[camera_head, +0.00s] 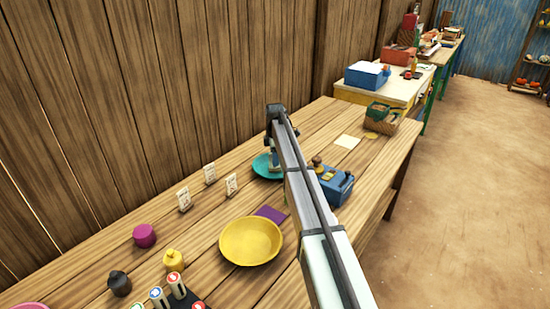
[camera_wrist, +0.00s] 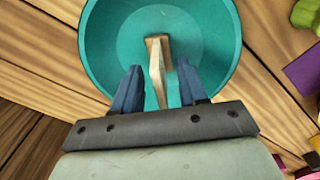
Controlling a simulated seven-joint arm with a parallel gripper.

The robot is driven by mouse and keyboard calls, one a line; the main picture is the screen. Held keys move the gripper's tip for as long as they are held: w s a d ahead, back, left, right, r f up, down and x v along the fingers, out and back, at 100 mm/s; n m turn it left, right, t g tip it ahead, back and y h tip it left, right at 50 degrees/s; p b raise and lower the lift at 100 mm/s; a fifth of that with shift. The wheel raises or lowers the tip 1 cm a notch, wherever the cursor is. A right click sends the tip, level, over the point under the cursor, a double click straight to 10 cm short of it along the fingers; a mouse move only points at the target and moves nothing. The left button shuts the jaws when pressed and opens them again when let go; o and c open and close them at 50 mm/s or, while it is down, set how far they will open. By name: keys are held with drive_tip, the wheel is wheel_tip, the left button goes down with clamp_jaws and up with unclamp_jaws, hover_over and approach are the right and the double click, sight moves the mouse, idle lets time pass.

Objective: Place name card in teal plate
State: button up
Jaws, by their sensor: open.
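The teal plate (camera_head: 259,168) lies on the wooden table, partly hidden behind my arm. In the wrist view the teal plate (camera_wrist: 105,45) fills the upper middle. A pale, tan-edged card (camera_wrist: 157,66), seen nearly edge-on, is inside the plate's outline near its centre. I take it for the name card; I cannot tell whether its base touches the plate. My gripper (camera_wrist: 158,82) is open over the plate, with one blue finger on each side of the card and gaps visible. In the head view my gripper is mostly hidden by the arm.
Small white cards (camera_head: 210,173) stand on the table left of the plate. A yellow bowl (camera_head: 251,241), a purple flat piece (camera_head: 271,214) and a blue box (camera_head: 336,186) are nearby. A brown basket (camera_head: 380,123) stands farther back. A plank wall runs behind the table.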

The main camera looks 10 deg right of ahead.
drive_tip(key=shift+r, duration=0.15)
drive_tip(key=shift+r, duration=3.4)
drive_tip(key=shift+d, duration=0.1)
